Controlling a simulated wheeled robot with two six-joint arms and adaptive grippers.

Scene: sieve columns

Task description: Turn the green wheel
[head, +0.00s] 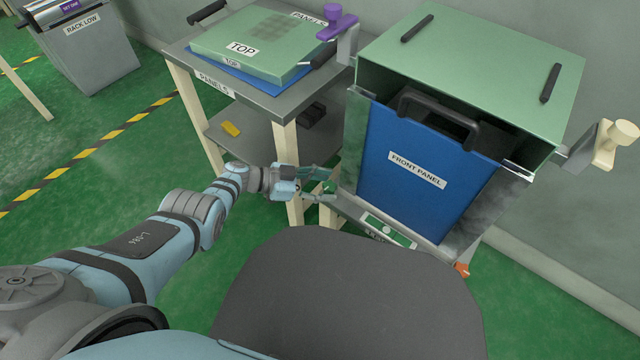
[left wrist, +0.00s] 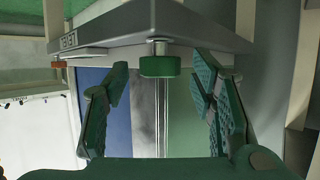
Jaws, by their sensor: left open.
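The green wheel (head: 329,187) is a small round knob low at the left side of the sieve column. It also shows in the left wrist view (left wrist: 160,66), on a short metal shaft under a grey ledge. My left gripper (head: 316,186) is open and empty beside the wheel. In the left wrist view its two green padded fingers (left wrist: 160,82) stand on either side of the wheel, with a gap to each. The wheel sits around the level of the fingertips; how deep it is between them I cannot tell. My right gripper is not in view.
The column has a green top, a blue front panel (head: 415,170), a purple knob (head: 337,20) and a cream knob (head: 617,142). The panels table (head: 250,92) stands close behind my left arm, its cream leg near the gripper. The floor to the left is mostly clear.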

